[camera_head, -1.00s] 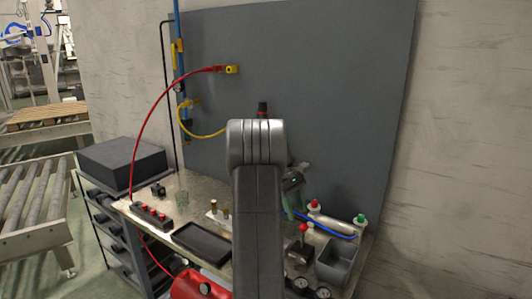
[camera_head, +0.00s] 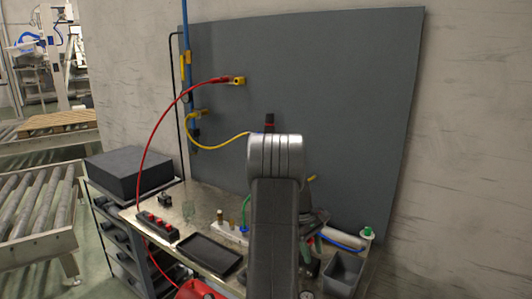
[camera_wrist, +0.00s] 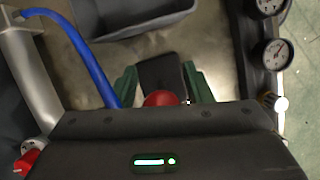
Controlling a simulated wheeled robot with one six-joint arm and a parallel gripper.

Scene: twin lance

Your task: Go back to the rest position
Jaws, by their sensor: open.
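My gripper (camera_wrist: 162,88) shows in the wrist view with its two green fingers apart. A red ball knob (camera_wrist: 161,99) sits low between the fingers, partly hidden by the gripper body, and a dark block lies beyond it. I cannot tell whether the fingers touch the knob. In the head view my arm rises in front of the workbench (camera_head: 180,220) and hides most of the gripper and the knob.
A grey bin (camera_head: 343,272) stands right of my arm, with a blue hose (camera_wrist: 88,58) and pressure gauges (camera_wrist: 277,52) close by. A black tray (camera_head: 209,254) and a red-buttoned strip (camera_head: 157,226) lie left. A grey panel (camera_head: 340,90) stands behind.

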